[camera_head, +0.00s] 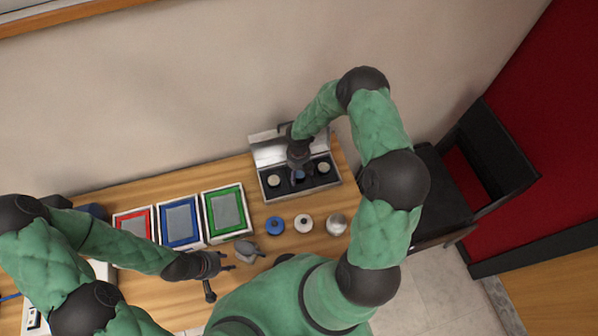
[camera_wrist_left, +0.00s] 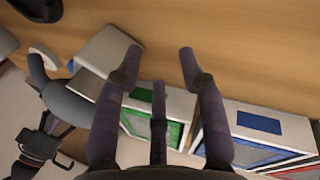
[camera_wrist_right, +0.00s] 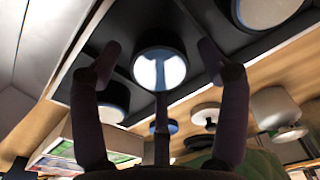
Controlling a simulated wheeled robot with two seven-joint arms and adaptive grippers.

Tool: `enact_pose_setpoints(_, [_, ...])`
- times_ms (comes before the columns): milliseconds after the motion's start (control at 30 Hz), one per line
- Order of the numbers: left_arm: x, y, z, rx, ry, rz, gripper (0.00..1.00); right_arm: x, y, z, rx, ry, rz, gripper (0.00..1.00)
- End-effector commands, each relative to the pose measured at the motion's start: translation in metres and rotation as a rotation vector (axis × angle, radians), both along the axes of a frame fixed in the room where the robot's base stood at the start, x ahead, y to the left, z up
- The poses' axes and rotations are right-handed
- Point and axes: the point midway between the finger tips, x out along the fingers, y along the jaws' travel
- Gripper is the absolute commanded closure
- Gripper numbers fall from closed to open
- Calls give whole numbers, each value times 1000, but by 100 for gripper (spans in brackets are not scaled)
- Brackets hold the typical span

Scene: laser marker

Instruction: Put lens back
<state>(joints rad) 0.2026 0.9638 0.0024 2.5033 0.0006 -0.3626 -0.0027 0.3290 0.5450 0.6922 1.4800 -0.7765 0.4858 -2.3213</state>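An open lens case (camera_head: 328,183) with a dark insert stands at the back of the table. It holds pale round lenses at its left (camera_head: 273,181) and right (camera_head: 323,167). A blue-rimmed lens (camera_wrist_right: 160,69) is at the middle place, partly hidden by my right gripper in the head view. My right gripper (camera_wrist_right: 159,55) is over the case, its fingers apart on either side of this lens, with gaps visible. Whether the lens is fully seated cannot be told. My left gripper (camera_head: 230,262) is open and empty above the front of the table; it also shows in the left wrist view (camera_wrist_left: 160,58).
A blue ring (camera_head: 275,225), a white ring (camera_head: 303,223) and a silver round part (camera_head: 336,224) stand before the case. A grey device (camera_head: 247,251) is close to my left gripper. Red, blue (camera_head: 181,222) and green (camera_head: 227,212) framed boxes stand left. A black chair (camera_head: 450,190) is at right.

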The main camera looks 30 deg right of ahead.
Motion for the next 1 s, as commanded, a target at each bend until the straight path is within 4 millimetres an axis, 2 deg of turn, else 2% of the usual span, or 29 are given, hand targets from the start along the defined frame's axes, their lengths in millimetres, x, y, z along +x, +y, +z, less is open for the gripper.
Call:
enact_pose_setpoints(200, [0,0,1,0,0,0,60,0,0,2,0,0,0,24])
enact_pose_setpoints(333, [0,0,3,0,0,0,60,1,0,11,0,-2,0,24])
enact_pose_setpoints(800, [0,0,4,0,0,0,60,6,-2,99,-1,-4,1,24])
enact_pose_setpoints(1000, [0,0,4,0,0,0,60,6,-2,119,0,-1,0,24])
